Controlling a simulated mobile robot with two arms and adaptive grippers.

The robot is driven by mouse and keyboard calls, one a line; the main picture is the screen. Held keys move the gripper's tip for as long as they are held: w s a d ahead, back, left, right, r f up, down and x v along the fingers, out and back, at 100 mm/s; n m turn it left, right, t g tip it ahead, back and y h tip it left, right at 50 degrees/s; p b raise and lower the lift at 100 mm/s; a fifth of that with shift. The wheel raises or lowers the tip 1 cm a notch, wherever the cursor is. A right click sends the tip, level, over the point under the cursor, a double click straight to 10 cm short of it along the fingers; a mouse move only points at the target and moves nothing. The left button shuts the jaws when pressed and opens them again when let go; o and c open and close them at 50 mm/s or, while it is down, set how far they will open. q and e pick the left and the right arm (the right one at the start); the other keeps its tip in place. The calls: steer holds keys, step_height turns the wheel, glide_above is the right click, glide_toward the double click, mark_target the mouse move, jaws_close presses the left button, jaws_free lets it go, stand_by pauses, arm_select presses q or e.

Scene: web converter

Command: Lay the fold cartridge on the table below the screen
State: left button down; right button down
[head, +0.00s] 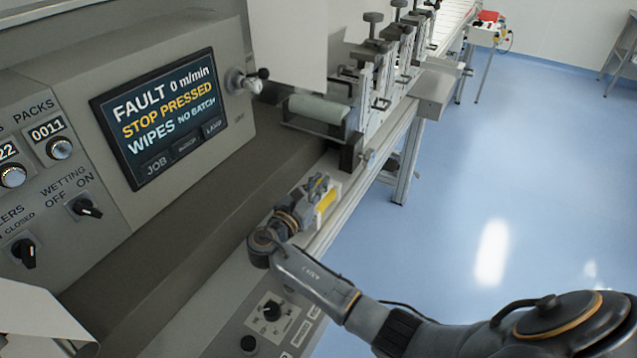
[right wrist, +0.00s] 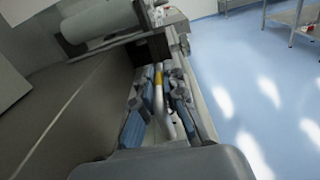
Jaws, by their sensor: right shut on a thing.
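My right gripper (head: 317,186) is over the rail edge of the machine, to the right of the dark ledge (head: 215,212) below the screen (head: 165,118). It is shut on a pale piece with a yellow part (head: 326,201), which I take to be the fold cartridge. In the right wrist view, the right gripper (right wrist: 160,85) has its fingers on both sides of the pale, yellow-banded cartridge (right wrist: 159,92). The fingers hide much of it, and I cannot tell whether it touches the rail. My left gripper is not in view.
A white roller (head: 318,108) and upright grey folding plates (head: 385,75) stand beyond the gripper. A small control panel with a knob (head: 271,309) lies at the front. The dark ledge is bare. Blue floor (head: 510,180) is open at the right.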

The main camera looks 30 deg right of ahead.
steer(key=c, duration=1.8)
jaws_free()
steer(key=shift+f, duration=0.1)
steer(key=o, duration=0.4)
steer(key=b+v, duration=0.2)
steer(key=v, duration=1)
steer(key=shift+a, duration=0.1)
